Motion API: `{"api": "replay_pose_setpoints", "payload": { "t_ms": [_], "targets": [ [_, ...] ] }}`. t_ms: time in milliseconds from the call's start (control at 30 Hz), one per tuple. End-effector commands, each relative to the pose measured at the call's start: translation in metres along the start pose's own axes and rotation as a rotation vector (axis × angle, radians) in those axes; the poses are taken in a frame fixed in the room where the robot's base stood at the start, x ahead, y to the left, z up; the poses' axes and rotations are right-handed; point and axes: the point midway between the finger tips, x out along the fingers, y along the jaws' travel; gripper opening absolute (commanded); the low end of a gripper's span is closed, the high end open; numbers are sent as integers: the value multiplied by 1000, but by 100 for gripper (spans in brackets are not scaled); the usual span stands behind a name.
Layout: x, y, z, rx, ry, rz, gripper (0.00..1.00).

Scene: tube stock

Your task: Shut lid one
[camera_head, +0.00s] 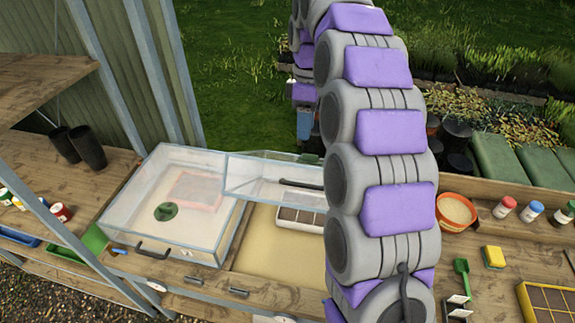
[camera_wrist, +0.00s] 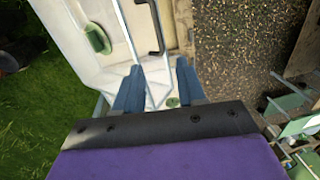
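The left clear lid (camera_head: 190,235) lies down over the left bay of the bench, with a black handle (camera_head: 152,254) at its front. A green round piece (camera_head: 166,211) shows on or under it. A second clear lid (camera_head: 262,178) stands raised over the sandy bay beside it, with a dark handle (camera_head: 300,185) partly behind my arm. I cannot tell which is lid one. In the wrist view, my gripper (camera_wrist: 158,90) is open, its blue fingers apart near a clear panel edge (camera_wrist: 132,38). A black handle (camera_wrist: 156,28) is beyond the fingers. Contact is unclear.
A seed tray (camera_head: 300,218) sits in the sandy bay, partly hidden by my arm. An orange pot (camera_head: 456,212), a yellow sponge (camera_head: 493,257) and a green scoop (camera_head: 461,275) stand at right. Dark pots (camera_head: 88,147) are at left, near a metal post.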

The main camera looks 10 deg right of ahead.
Motion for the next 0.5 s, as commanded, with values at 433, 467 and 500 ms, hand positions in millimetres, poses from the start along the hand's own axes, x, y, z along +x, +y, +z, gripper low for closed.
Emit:
{"api": "replay_pose_setpoints", "payload": {
  "t_ms": [433, 467, 500],
  "targets": [
    [37, 8, 3, -18, 2, -5, 40],
    [40, 7, 1, -18, 0, -6, 40],
    [44, 6, -1, -18, -2, -6, 40]
  ]
}}
